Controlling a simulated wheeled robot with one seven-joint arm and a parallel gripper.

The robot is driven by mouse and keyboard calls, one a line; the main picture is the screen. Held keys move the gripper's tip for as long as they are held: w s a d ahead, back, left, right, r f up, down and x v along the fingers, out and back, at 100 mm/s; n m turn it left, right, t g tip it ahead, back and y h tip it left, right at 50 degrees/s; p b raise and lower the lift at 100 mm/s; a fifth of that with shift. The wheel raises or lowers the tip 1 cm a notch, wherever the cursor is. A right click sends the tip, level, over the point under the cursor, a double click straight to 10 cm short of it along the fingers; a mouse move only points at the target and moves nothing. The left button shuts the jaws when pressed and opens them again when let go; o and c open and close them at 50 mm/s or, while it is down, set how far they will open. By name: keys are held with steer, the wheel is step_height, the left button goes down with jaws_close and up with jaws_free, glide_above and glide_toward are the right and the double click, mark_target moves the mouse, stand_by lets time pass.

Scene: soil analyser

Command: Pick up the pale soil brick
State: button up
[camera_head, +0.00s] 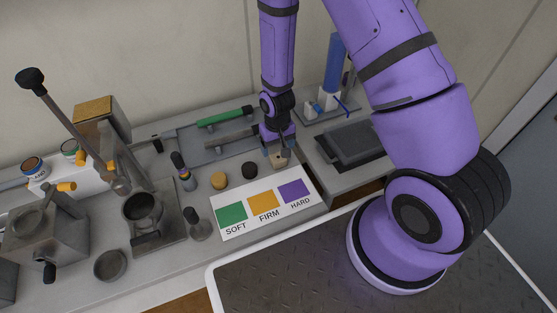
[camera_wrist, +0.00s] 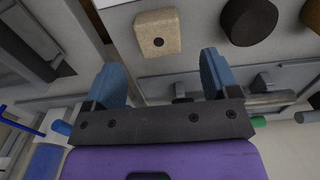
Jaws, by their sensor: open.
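The pale soil brick (camera_wrist: 157,32) is a small tan block with a dark round spot on its face. In the wrist view it sits at the top, beyond and roughly between my two fingers, with clear space around it. My gripper (camera_wrist: 170,72) has blue fingers spread apart with nothing between them. In the head view my gripper (camera_head: 278,146) points down close above the pale brick (camera_head: 279,161), which shows just below the fingers near the bench's edge, partly hidden.
A dark round soil piece (camera_head: 250,170) and a yellow-tan one (camera_head: 218,181) stand to the left. A card (camera_head: 240,232) with SOFT, FIRM and HARD patches lies in front. A green-handled tool (camera_head: 224,118) lies behind. A gap separates the bench from the dark plate (camera_head: 347,145) side.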

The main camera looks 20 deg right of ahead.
mark_target(278, 157)
steer(key=shift+s+f, duration=0.15)
steer(key=shift+f, duration=1.25)
steer(key=shift+s+f, duration=0.15)
steer(key=shift+f, duration=1.25)
steer(key=shift+c, duration=0.5)
steer(key=c, duration=1)
